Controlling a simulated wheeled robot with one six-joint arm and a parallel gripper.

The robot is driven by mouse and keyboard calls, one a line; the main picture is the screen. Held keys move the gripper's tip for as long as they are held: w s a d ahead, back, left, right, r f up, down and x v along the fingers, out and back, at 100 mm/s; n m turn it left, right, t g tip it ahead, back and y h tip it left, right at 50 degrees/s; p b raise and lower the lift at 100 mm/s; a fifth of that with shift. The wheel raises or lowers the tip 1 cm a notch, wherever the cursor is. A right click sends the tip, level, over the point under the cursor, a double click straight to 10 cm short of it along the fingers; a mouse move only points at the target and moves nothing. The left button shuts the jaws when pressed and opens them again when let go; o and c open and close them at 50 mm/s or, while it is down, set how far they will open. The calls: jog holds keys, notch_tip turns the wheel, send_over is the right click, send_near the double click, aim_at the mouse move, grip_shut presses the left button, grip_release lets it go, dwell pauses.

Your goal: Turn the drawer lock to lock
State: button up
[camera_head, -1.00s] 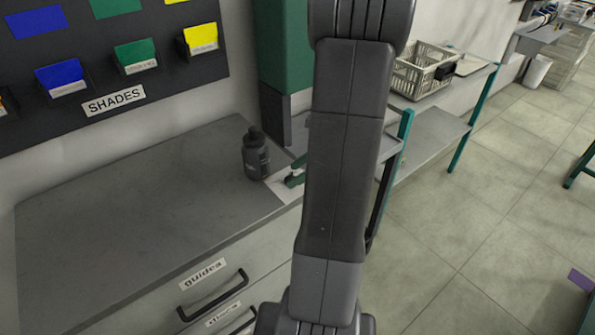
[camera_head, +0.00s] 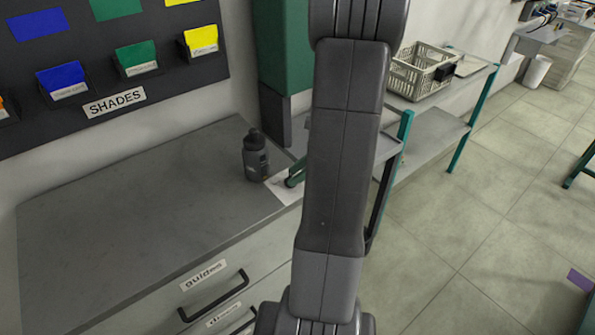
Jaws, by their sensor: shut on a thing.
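The grey drawer cabinet (camera_head: 110,220) stands at the left and front. Its top drawer, labelled "guides" (camera_head: 204,274), has a black bar handle (camera_head: 213,297) and looks shut. A second drawer with a partly legible label (camera_head: 224,314) is below it, cut off by the frame edge. I cannot make out the drawer lock; my arm covers the right part of the cabinet front. My gripper is not visible, so its contact with the lock cannot be seen.
A dark bottle (camera_head: 256,156) stands on the cabinet top beside a white sheet (camera_head: 286,192) and a small green item (camera_head: 296,178). A shelf unit with a pale basket (camera_head: 421,70) stands behind. The tiled floor at right is mostly clear.

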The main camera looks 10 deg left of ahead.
jog(key=n+g+p, duration=0.1)
jog(key=n, duration=0.1)
jog(key=n+g+h+p, duration=0.1)
jog(key=n+g, duration=0.1)
jog(key=shift+w+a+r, duration=0.15)
jog(key=shift+w, duration=0.25)
jog(key=n+g, duration=0.1)
jog(key=n+g+h+p, duration=0.1)
jog(key=n, duration=0.1)
jog(key=n+g+h+p, duration=0.1)
jog(key=shift+w+a+n, duration=0.25)
jog(key=shift+n, duration=0.15)
jog(key=n+h, duration=0.1)
jog(key=n, duration=0.1)
jog(key=n+g+h, duration=0.1)
jog(key=n+h, duration=0.1)
jog(key=shift+w+a+g+p, duration=0.15)
jog(key=shift+a+g+p, duration=0.15)
jog(key=shift+a, duration=0.05)
jog(key=shift+a+n+h, duration=0.2)
jog(key=shift+n+h, duration=1.2)
jog(key=shift+n, duration=0.4)
jog(key=o, duration=1)
jog(key=b+v, duration=0.1)
jog(key=v, duration=0.6)
jog(key=shift+w+a, duration=0.1)
jog(key=shift+w, duration=0.2)
